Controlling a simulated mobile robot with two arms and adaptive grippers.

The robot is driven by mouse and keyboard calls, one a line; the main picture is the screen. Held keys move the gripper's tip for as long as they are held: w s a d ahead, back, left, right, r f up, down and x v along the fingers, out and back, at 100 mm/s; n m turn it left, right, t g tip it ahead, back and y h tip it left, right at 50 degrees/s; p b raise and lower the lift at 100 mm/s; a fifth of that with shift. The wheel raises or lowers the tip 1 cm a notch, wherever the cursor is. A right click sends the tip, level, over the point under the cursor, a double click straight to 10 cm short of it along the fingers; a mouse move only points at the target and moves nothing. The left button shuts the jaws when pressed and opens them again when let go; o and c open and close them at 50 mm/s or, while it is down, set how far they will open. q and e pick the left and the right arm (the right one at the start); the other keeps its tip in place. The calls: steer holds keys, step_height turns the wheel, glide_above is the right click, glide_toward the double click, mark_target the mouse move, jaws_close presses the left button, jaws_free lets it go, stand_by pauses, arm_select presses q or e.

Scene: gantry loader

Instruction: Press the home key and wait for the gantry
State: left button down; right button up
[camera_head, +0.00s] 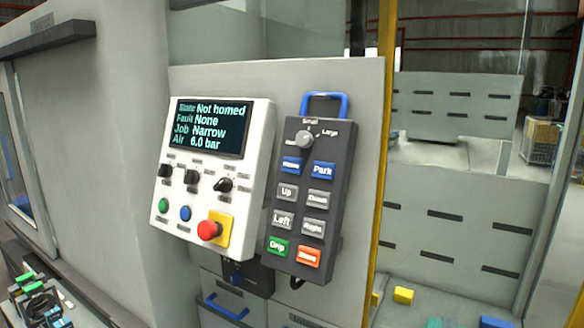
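A dark grey hand pendant (311,200) hangs on the grey panel, slightly tilted. Two blue keys sit near its top: the right one is the Park key (324,169), and the left blue key (292,165) has a label too small to read surely, possibly the home key. Below are grey Up, Down, Left and Right keys, a green Grip key (278,247) and an orange key (308,257). The display (210,127) on the white control box reads State Not homed, Fault None, Job Narrow, Air 6.0 bar. Neither of my grippers is in view.
The white control box (178,215) left of the pendant carries black switches, a green and a blue button, and a red mushroom button (209,230) on yellow. A yellow post (379,200) borders the panel. Green-topped parts (33,289) lie lower left. The space before the pendant is clear.

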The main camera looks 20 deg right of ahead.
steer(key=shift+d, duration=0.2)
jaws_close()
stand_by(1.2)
